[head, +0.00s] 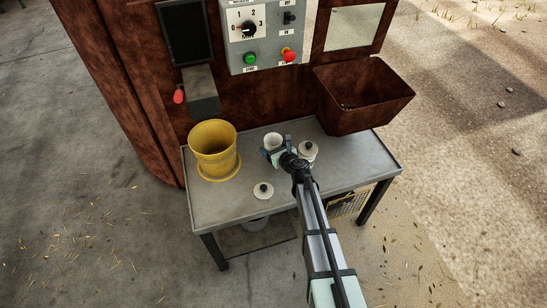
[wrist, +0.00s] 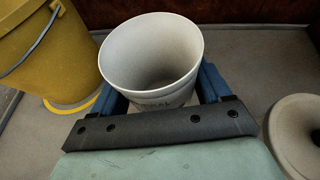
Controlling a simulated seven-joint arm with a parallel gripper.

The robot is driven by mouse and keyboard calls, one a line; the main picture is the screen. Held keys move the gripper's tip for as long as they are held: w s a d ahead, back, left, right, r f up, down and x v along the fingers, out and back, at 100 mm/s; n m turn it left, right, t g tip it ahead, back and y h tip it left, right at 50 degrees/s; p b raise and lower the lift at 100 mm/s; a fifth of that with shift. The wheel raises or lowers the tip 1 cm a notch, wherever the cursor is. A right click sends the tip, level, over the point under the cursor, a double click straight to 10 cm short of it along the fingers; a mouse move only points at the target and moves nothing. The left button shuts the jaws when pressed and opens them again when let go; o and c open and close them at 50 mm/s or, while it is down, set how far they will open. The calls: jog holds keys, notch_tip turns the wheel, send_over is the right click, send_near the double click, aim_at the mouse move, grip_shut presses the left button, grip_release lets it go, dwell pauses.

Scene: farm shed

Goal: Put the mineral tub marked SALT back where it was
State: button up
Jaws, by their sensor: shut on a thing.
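My gripper (head: 279,154) is shut on an open white tub (head: 273,140), with one blue finger on each side. In the wrist view the tub (wrist: 152,55) looks upright and empty inside. Its dark print is partly hidden by my gripper (wrist: 155,100); it seems to end in "ERAL", and I cannot read SALT. I cannot tell whether its base touches the table. A second white tub (head: 308,149), with a lid and dark knob, stands just right of my gripper. A loose white lid (head: 263,191) with a dark knob lies on the table nearer the front.
A yellow bucket (head: 213,145) stands at the table's left, on a yellow ring mark. A rusty hopper (head: 364,95) overhangs the back right. A control panel (head: 265,38) rises behind. The grey table (head: 220,208) is bare at front left and right.

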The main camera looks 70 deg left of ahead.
jog(key=shift+f, duration=2.5)
jog(key=shift+f, duration=0.1)
jog(key=o, duration=1.3)
jog(key=shift+o, duration=0.2)
jog(key=v, duration=1.2)
